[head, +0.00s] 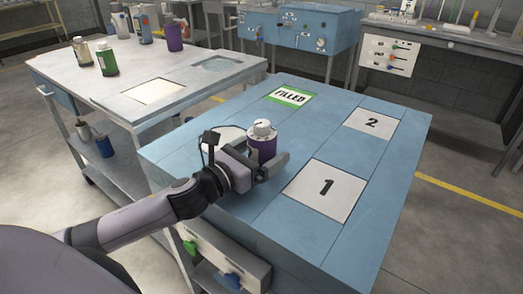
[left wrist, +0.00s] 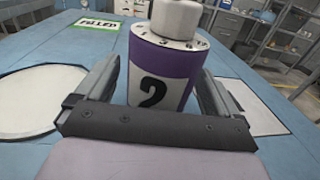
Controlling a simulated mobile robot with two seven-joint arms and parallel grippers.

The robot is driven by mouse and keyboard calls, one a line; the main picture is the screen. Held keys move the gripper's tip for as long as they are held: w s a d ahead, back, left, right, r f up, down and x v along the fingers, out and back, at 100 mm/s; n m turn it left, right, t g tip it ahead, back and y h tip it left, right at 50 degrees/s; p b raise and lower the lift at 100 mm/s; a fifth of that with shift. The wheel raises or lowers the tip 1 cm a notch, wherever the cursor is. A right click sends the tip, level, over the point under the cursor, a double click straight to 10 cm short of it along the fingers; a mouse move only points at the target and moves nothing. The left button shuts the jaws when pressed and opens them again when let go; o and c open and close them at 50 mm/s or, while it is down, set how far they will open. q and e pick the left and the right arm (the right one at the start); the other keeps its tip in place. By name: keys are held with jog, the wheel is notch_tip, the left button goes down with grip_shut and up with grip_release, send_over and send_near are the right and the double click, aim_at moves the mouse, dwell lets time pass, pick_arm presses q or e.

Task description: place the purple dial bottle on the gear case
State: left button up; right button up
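The purple dial bottle (head: 262,146) has a white dial cap and a white band with a black 2, which shows in the left wrist view (left wrist: 158,82). The left wrist view also shows the gripper (left wrist: 158,90) around the bottle, which stands nearly upright. The bottle's base is hidden, so I cannot tell whether it touches the blue bench top (head: 222,200). I cannot tell which surface is the gear case. My right gripper is not in view.
The bench top bears a FILLED plate (head: 290,95), panel 1 (head: 325,187), panel 2 (head: 371,123) and a pale round area (left wrist: 35,100). A grey cart (head: 120,80) with several bottles stands left. A blue dial box (head: 300,28) stands behind.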

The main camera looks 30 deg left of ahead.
aim_at(252, 157)
pick_arm(q)
jog(key=shift+r, duration=0.15)
jog(key=shift+s+a, duration=0.1)
jog(key=shift+s, duration=0.25)
jog(key=b+v, duration=0.1)
jog(key=v, duration=0.5)
jog(key=shift+s+a, duration=0.15)
jog(key=shift+s, duration=0.15)
jog(key=shift+v, duration=2.3)
jog(key=shift+s, duration=0.15)
